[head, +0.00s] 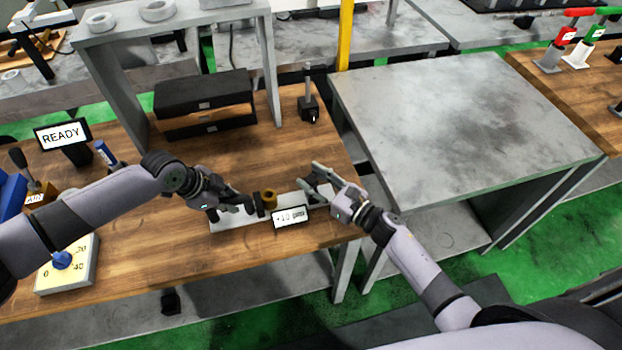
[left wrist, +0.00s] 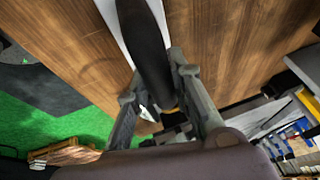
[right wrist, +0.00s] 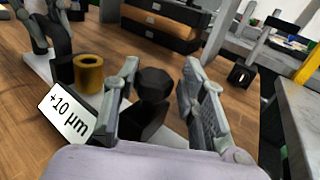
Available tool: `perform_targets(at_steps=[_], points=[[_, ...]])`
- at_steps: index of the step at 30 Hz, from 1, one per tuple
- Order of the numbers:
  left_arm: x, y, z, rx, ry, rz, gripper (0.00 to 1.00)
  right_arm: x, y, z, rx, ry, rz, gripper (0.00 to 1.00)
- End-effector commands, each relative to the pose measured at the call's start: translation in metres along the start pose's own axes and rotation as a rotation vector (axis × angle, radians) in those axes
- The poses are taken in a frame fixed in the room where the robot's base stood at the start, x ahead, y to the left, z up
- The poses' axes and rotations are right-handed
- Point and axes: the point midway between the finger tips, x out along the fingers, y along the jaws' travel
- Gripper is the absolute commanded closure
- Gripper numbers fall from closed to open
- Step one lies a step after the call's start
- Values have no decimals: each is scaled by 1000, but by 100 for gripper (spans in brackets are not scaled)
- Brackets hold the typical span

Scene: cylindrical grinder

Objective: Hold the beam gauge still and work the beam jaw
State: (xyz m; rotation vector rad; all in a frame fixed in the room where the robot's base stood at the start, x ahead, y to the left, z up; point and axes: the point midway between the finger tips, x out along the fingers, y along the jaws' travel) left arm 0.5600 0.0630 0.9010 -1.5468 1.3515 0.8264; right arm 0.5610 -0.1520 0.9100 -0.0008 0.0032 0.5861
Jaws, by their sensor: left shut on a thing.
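The beam gauge is a pale flat base (head: 238,221) on the wooden bench. It carries a dark block, a brass cylinder (head: 269,198) and a tilted display (head: 290,216) reading "+10 µm". My left gripper (head: 245,203) is shut on a dark upright part at the gauge's left end. In the left wrist view this dark rounded part (left wrist: 148,50) runs between the fingers. My right gripper (head: 308,190) is at the gauge's right end. In the right wrist view its fingers are spread either side of a dark faceted knob (right wrist: 154,84) on a dark block, apparently the beam jaw, with gaps visible.
A dark stand (head: 308,108) and stacked dark drawers (head: 203,100) stand behind the gauge. A READY sign (head: 62,137) and a dial box (head: 68,265) are at the left. The bench's right edge is close to my right gripper. A bare grey table (head: 460,110) lies beyond.

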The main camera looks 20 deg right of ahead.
Motion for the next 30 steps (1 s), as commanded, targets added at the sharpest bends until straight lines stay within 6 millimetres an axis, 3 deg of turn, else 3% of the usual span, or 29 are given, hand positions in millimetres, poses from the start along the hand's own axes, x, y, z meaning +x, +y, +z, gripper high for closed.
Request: perform_targets(at_steps=[5,17,30], points=[[-1,-1,3,-1,-8,-2,100,0,0,0,0,-1,1,50],[0,-1,2,-1,-6,-1,100,-8,2,0,1,-1,4,50],[0,0,2,-1,-5,-1,100,-94,1,-1,1,1,3,50]])
